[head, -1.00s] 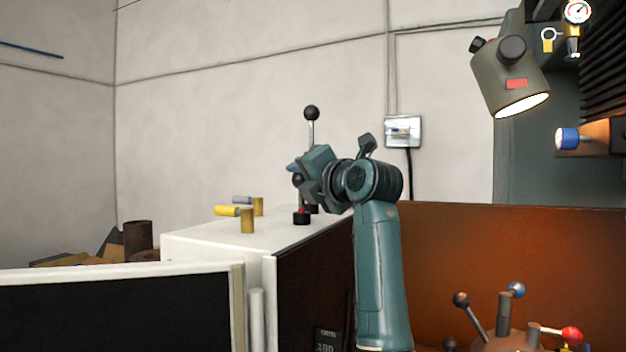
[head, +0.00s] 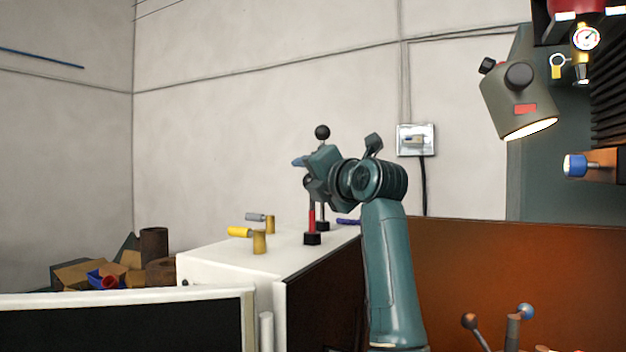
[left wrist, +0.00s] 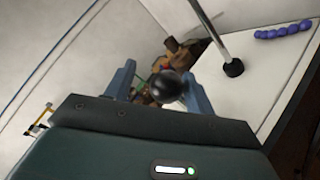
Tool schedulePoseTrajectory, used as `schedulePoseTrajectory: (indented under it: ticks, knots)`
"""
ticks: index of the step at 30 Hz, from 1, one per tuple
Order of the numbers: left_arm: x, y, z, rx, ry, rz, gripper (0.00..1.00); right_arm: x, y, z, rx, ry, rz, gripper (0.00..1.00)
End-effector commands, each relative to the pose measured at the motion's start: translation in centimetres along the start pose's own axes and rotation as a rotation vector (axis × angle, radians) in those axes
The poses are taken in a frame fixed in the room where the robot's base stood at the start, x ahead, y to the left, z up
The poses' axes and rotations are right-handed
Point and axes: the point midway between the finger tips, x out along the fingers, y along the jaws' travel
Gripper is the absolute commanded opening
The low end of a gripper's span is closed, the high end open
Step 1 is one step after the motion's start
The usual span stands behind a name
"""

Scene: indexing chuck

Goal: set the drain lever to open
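Two upright levers stand on the white cabinet top. The rear lever (head: 322,132) has a black ball knob on a silver shaft; its shaft also seems to show in the left wrist view (left wrist: 212,32). The front lever (head: 311,219) has a red lower shaft on a black base; its upper part is largely hidden by my gripper. I cannot tell which is the drain lever. My left gripper (head: 299,163) is high beside them. In the left wrist view its fingers (left wrist: 160,87) are apart, with a black ball knob (left wrist: 168,86) seen between them and gaps on both sides.
Yellow (head: 240,232) and grey (head: 255,217) handles stand left on the cabinet top (head: 215,262). A purple handle (head: 348,221) lies behind my arm. A lamp (head: 520,100) hangs at upper right, above an orange-brown panel (head: 500,260). Scrap boxes (head: 100,272) lie at back left.

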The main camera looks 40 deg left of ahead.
Motion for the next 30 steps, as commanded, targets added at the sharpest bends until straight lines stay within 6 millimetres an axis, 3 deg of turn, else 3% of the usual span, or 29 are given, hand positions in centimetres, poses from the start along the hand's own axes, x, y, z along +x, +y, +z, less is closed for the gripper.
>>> schedulePoseTrajectory:
  ticks: [8, 13, 24, 30]
  knots:
    - [0.0, -0.3, -0.1, 0.003, 0.002, -0.005, 0.54, 0.0, 0.1, 0.0, -0.001, 0.001, 0.002, 0.55]
    - [-1.2, -0.4, 0.0, 0.002, -0.002, -0.007, 0.54, 0.1, 0.1, 0.2, 0.001, 0.002, 0.001, 0.55]
    - [-9.0, -0.4, -0.1, 0.002, -0.002, -0.007, 0.54, 0.6, 0.2, 0.9, 0.023, 0.012, -0.007, 0.55]
    - [-12.0, -0.2, -0.1, 0.002, 0.001, -0.005, 0.54, 0.6, 0.2, 0.6, 0.031, 0.023, -0.01, 0.55]
